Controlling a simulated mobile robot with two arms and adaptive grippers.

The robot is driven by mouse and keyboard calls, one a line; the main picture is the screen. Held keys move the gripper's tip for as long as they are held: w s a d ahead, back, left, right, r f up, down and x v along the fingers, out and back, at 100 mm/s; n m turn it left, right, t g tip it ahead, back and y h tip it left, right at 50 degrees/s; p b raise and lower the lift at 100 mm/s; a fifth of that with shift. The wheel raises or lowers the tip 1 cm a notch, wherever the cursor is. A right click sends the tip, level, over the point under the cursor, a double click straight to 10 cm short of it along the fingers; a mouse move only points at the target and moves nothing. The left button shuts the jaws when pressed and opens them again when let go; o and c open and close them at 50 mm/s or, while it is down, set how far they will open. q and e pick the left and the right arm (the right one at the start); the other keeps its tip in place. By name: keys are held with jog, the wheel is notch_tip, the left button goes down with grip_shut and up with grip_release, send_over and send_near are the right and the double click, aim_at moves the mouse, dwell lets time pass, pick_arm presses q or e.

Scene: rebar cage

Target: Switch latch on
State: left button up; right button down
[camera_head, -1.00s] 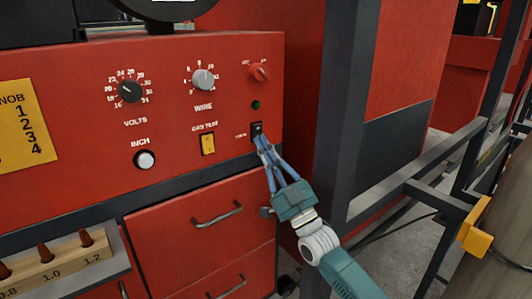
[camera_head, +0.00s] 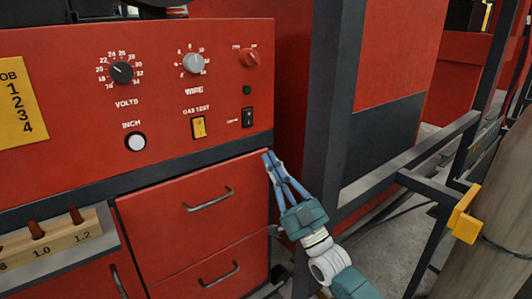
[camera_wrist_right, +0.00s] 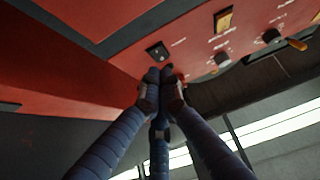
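The black rocker switch (camera_head: 248,117) sits low on the right side of the red control panel (camera_head: 60,120), under a small dark green light (camera_head: 247,90). It also shows in the right wrist view (camera_wrist_right: 157,51). Which way the rocker is tipped is too small to tell. My right gripper (camera_head: 268,157) is below and slightly right of the switch, near the cabinet's right edge, apart from the switch. In the right wrist view its fingertips (camera_wrist_right: 160,73) are together with nothing between them. My left gripper is not in view.
A yellow switch (camera_head: 199,127), a white button (camera_head: 135,142), a grey knob (camera_head: 193,63), a black knob (camera_head: 122,72) and a red knob (camera_head: 249,58) share the panel. Drawers (camera_head: 170,210) lie below. A dark post (camera_head: 336,100) stands close right of my gripper.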

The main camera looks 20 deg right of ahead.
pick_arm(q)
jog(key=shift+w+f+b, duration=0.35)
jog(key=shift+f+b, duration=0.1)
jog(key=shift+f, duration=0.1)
pick_arm(e)
jog(key=v, duration=0.4)
